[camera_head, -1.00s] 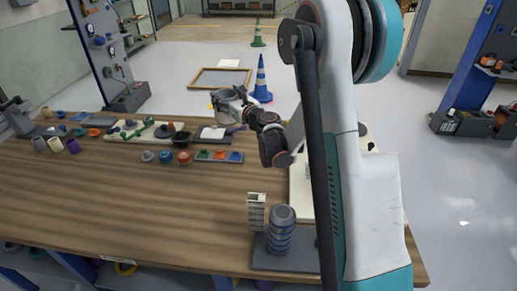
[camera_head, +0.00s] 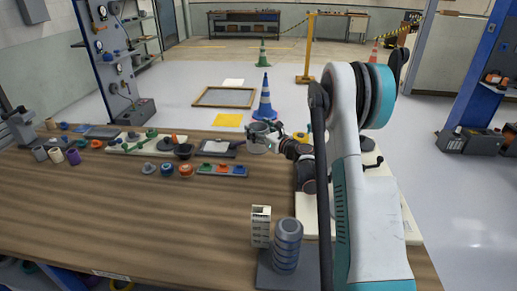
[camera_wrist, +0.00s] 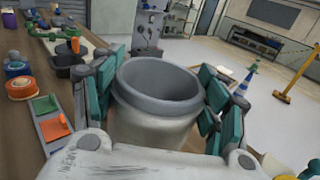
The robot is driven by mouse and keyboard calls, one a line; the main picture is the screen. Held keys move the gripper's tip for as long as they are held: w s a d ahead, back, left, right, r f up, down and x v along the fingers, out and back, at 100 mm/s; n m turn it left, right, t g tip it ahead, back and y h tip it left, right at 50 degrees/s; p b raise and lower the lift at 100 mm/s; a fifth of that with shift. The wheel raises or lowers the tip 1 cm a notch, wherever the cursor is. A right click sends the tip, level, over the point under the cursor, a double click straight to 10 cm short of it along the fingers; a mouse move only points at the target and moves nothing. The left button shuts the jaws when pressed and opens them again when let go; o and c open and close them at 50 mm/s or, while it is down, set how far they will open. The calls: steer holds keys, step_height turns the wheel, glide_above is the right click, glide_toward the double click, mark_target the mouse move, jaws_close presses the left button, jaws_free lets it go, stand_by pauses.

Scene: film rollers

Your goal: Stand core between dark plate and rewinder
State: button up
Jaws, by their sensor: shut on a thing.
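My gripper (camera_head: 262,138) is at the far edge of the wooden table, its teal-padded fingers shut around the sides of a grey hollow core (camera_wrist: 155,122). The core looks upright, with its open rim facing up in the wrist view. Its lower part is hidden, so I cannot tell whether it touches the table.
A tray with green, blue and orange pieces (camera_head: 222,170) lies in front of the dark plate. Several small cores (camera_head: 56,155) stand at the left. A ribbed grey stack (camera_head: 287,245) and a pale slotted block (camera_head: 260,226) stand at the front. The middle of the table is clear.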

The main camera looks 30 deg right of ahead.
step_height(320, 180, down, 7)
steer(key=b, duration=0.2)
steer(key=shift+r, duration=0.2)
steer(key=o, duration=1.2)
steer(key=shift+f, duration=0.15)
steer(key=shift+o, duration=0.2)
steer(key=s+d+p, duration=0.1)
steer(key=s+p, duration=0.1)
steer(key=s, duration=0.5)
steer(key=shift+s+d, duration=0.2)
